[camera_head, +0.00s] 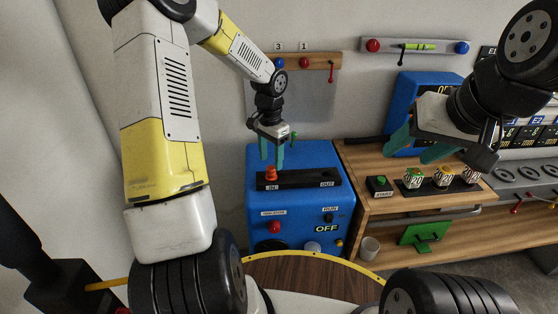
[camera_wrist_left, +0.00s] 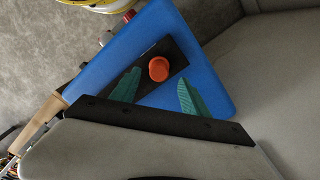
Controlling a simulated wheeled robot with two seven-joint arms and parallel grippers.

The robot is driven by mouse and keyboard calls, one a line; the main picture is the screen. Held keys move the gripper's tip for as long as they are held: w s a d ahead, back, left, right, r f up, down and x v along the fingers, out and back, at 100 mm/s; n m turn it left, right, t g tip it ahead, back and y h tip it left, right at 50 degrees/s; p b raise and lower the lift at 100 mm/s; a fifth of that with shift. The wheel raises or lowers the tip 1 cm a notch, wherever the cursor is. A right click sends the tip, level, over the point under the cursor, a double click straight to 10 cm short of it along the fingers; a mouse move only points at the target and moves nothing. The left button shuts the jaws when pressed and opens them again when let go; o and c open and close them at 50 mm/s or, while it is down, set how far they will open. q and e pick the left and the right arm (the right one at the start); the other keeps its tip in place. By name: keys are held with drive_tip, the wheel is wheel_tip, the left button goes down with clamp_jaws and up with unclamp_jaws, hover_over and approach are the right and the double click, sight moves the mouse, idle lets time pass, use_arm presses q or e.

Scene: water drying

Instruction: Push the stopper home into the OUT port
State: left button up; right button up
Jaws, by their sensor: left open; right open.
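An orange-red stopper (camera_head: 271,174) stands upright on the black strip (camera_head: 305,179) on top of the blue machine (camera_head: 262,205), at the end labelled IN. The OUT label (camera_head: 327,184) is at the strip's right end; I cannot make out the port opening there. My left gripper (camera_head: 272,158) is open, pointing down just above the stopper. In the left wrist view the stopper (camera_wrist_left: 159,69) shows beyond and between the two spread teal fingertips (camera_wrist_left: 160,85), with no visible contact. My right gripper (camera_head: 418,148) is open and empty, above the wooden bench to the right.
The wooden bench (camera_head: 385,207) right of the machine holds a green START button (camera_head: 379,186) and several dice-like blocks. A white cup (camera_head: 370,248) and a green panel (camera_head: 425,234) are lower down. A round brown table (camera_head: 300,280) with a yellow rim is in front.

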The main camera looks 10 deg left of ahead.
sight(271, 167)
use_arm(q)
wheel_tip(271, 167, down, 4)
drive_tip(key=shift+s+f, duration=0.1)
clamp_jaws()
idle(0.5)
